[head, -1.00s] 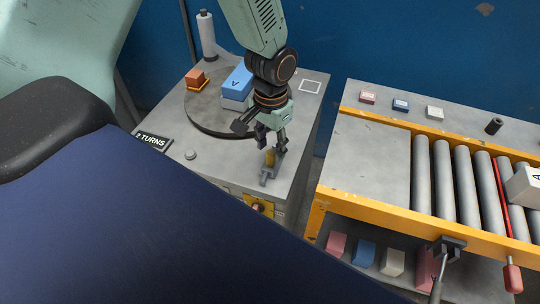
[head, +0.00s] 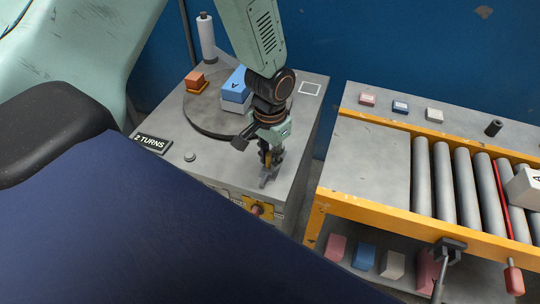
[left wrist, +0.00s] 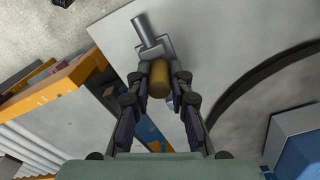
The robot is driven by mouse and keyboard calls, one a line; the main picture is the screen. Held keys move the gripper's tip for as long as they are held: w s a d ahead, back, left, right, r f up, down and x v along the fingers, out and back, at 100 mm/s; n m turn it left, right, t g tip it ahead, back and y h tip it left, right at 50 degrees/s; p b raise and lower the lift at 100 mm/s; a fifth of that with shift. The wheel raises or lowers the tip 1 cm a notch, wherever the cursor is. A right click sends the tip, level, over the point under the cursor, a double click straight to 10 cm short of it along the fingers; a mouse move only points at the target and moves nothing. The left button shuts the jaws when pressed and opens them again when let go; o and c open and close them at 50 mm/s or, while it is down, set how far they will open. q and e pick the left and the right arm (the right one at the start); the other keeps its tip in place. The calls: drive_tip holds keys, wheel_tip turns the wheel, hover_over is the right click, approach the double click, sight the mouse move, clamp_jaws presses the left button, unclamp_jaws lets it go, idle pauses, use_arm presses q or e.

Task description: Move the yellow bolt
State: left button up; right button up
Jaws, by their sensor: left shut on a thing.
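The yellow bolt (head: 267,159) stands at a grey metal bracket (head: 269,179) near the front right corner of the grey cabinet top. In the left wrist view the yellow bolt (left wrist: 159,80) sits between my two fingers, with the bracket (left wrist: 152,40) just beyond it. My left gripper (head: 271,156) reaches down from above and is shut on the bolt; it also shows in the left wrist view (left wrist: 163,84). I cannot tell whether the bolt is seated in the bracket. My right gripper does not show.
A round turntable (head: 205,117) with a blue-and-white block (head: 238,92) lies behind the gripper. A "2 TURNS" sign (head: 153,143) and a grey button (head: 190,157) are to its left. A yellow-framed roller conveyor (head: 420,228) stands right, across a gap.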

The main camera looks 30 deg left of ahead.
use_arm(q)
clamp_jaws()
drive_tip(key=shift+w, duration=0.15)
drive_tip(key=w, duration=0.2)
drive_tip(key=w+a, duration=0.1)
drive_tip(key=shift+w, duration=0.35)
drive_tip(key=shift+w+p, duration=0.15)
drive_tip(key=shift+p, duration=0.15)
drive_tip(key=shift+w, duration=0.1)
drive_tip(key=o, duration=0.7)
unclamp_jaws()
drive_tip(key=shift+w+f, duration=0.1)
drive_tip(key=shift+s+r, duration=0.2)
